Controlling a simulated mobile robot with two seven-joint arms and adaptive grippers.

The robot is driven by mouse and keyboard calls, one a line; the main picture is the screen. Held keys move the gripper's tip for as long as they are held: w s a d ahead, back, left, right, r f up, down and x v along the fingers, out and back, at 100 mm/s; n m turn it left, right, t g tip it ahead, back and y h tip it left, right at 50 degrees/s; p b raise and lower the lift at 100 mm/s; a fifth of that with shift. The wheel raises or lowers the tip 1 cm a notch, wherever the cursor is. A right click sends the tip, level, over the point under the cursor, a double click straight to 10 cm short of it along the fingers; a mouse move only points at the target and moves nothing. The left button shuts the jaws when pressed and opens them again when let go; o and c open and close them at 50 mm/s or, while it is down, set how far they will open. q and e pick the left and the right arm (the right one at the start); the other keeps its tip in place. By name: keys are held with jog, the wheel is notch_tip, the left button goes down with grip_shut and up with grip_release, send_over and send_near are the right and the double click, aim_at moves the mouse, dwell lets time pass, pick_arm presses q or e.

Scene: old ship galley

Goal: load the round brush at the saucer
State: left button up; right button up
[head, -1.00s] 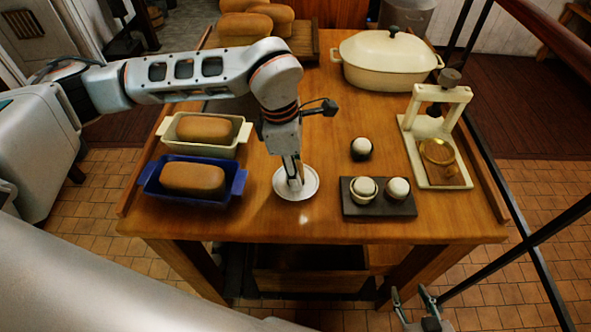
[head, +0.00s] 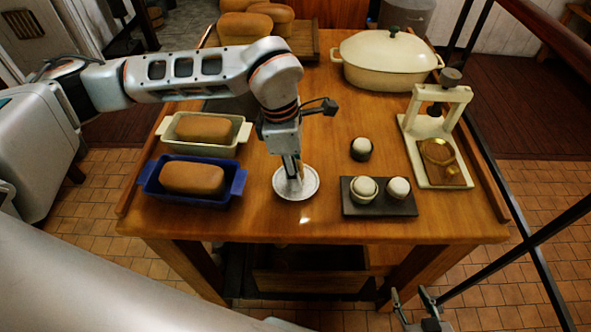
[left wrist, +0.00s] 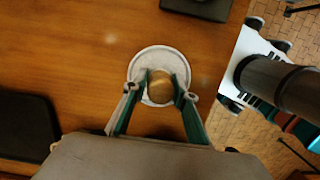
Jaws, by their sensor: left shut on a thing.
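The white saucer (head: 309,188) lies on the wooden table, front and centre. My left gripper (head: 291,178) points down over it and is shut on the round brush. In the left wrist view the brush (left wrist: 160,82) shows as a round wooden end between the two fingers, above the saucer (left wrist: 149,57). The brush's lower end is hidden, so I cannot tell whether it touches the saucer. My right gripper (head: 411,293) is in front of the table at the bottom of the head view, its fingers apart and empty.
Blue (head: 149,188) and cream (head: 244,132) loaf tins with loaves stand left of the saucer. A dark board (head: 404,209) with two cups lies to the right, with another small cup (head: 361,156) behind it. A cream press (head: 407,127) and a lidded pot (head: 385,78) stand farther right and back.

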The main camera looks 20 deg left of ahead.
aim_at(299, 164)
pick_arm(q)
jog(key=shift+r+p, duration=1.05)
jog(key=shift+r, duration=0.85)
jog(key=shift+r+p, duration=0.7)
jog(key=shift+r, duration=0.9)
